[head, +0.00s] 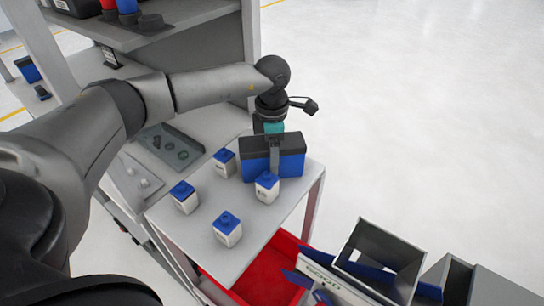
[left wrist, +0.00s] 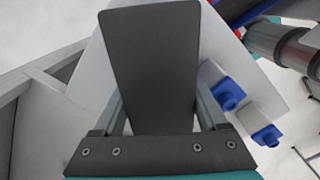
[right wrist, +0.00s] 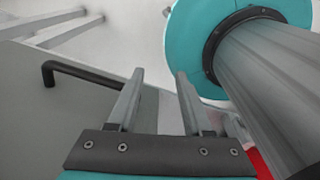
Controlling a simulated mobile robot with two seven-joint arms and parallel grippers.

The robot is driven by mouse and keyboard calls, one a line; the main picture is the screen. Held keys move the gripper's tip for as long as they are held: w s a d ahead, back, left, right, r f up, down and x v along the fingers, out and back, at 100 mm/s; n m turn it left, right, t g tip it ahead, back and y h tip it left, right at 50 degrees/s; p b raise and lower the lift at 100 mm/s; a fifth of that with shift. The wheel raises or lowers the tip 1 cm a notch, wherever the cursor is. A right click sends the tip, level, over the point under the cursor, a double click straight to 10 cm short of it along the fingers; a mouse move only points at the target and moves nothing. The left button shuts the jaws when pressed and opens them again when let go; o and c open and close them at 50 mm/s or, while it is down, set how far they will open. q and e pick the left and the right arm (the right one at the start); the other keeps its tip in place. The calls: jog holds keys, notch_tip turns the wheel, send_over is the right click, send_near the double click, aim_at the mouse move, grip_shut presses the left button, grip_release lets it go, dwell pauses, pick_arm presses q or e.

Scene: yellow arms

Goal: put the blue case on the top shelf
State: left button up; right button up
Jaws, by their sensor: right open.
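The blue case (head: 289,166) has a dark top and stands upright at the far side of the small grey table, among white boxes. My left gripper (head: 274,160) is down over its middle, with one finger in front of its near face. In the left wrist view the case's dark top (left wrist: 152,62) fills the space between the fingers; their grip on it is not clear. The rack's upper shelf (head: 165,32) is at the upper left of the head view. My right gripper (right wrist: 158,75) is open and empty in the right wrist view.
Several white boxes with blue lids, one a white box (head: 228,230), stand close around the case. A grey tray (head: 166,147) lies on the rack's lower surface. The upper shelf holds dark, red and blue items. A red bin (head: 262,270) and open grey bins (head: 380,258) are below right.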

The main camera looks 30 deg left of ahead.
pick_arm(q)
grip_shut()
dwell(0.3)
jog(key=shift+r, duration=0.1)
notch_tip(320, 180, up, 20)
jog(key=shift+p, duration=0.45)
